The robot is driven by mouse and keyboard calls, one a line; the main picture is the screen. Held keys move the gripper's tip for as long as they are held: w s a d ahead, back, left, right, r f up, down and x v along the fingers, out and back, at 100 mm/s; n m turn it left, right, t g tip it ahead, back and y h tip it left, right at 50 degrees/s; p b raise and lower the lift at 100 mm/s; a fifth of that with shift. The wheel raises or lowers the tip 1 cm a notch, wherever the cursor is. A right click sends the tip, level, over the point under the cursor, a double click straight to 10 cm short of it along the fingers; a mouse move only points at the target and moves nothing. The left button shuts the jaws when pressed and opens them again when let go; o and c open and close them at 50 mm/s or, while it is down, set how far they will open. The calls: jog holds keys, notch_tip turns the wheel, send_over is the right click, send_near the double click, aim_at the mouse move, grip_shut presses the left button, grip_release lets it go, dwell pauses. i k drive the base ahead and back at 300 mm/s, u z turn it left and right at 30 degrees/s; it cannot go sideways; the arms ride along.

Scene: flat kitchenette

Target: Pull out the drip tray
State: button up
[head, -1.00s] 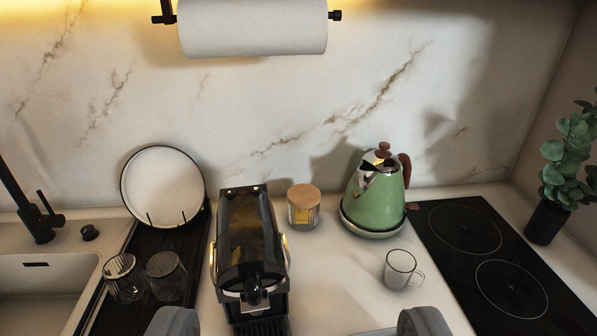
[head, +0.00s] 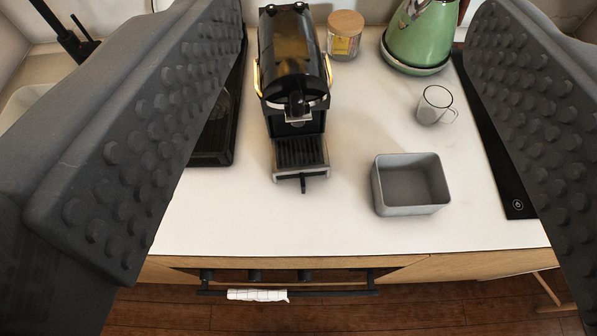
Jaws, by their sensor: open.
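The drip tray (head: 300,153) is a dark ribbed grate in a light frame, at the foot of the black coffee machine (head: 290,60). A small black tab (head: 303,183) sticks out from its front edge. The tray sits in the machine's base, under the spout. My gripper (head: 345,130) is wide open and empty. Its two studded grey fingers stand large at the left and right of the view, with the machine and tray showing between them. Neither finger appears to touch the tray.
A grey open box (head: 412,208) stands right of the tray, with a glass mug (head: 436,105) behind it. A green kettle (head: 421,38) and a lidded jar (head: 344,36) stand farther back. The counter (head: 240,215) in front of the tray is clear. A towel (head: 257,295) hangs on the oven bar below.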

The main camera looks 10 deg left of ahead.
aim_at(300, 155)
jog(key=u, duration=0.45)
jog(key=k, duration=0.85)
jog(key=z, duration=0.3)
jog(key=i, duration=0.5)
jog(key=u, duration=0.05)
